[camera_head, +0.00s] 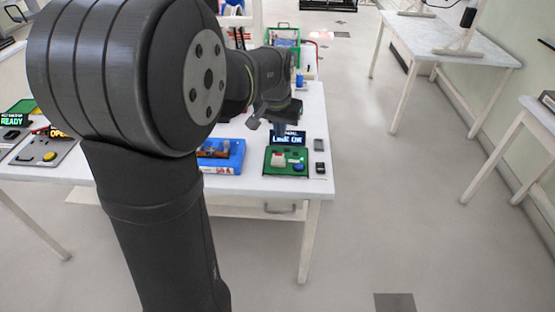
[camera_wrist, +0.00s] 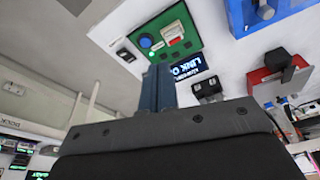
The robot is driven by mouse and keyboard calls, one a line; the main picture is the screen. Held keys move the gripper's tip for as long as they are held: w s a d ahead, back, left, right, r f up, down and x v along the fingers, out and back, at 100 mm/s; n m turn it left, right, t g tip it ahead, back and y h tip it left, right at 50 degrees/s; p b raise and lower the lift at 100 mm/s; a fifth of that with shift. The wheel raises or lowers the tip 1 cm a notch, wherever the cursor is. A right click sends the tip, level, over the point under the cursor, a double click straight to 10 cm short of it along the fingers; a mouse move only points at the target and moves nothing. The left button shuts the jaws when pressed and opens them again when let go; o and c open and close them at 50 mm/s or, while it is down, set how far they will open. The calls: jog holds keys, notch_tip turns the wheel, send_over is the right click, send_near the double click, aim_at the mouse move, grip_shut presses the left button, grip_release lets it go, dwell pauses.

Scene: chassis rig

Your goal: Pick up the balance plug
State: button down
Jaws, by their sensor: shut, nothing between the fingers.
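I cannot tell for sure which part is the balance plug. A small pale, red-edged block (camera_head: 278,160) sits on the green board (camera_head: 272,170); in the wrist view the block (camera_wrist: 173,33) lies next to a round blue button (camera_wrist: 145,41). A lit display (camera_head: 289,138) stands at the board's back edge; it reads something like "LINK OK" and also shows in the wrist view (camera_wrist: 190,67). My gripper (camera_head: 279,128) is above the table near the display. In the wrist view its two dark blue fingers (camera_wrist: 158,72) are together, with nothing visible between them.
A black-and-white device (camera_wrist: 207,89) and a red object (camera_wrist: 281,72) are near the fingers in the wrist view. My arm hides much of the table.

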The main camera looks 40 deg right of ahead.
jog(key=c, duration=0.9)
grip_release()
jog(key=r+n+g+y, duration=0.1)
jog(key=r+n+y, duration=0.1)
jog(key=n, duration=0.1)
send_over(278, 154)
notch_tip(278, 154, down, 12)
jog(key=shift+w, duration=0.1)
jog(key=shift+d+f, duration=0.1)
jog(key=shift+f, duration=2.5)
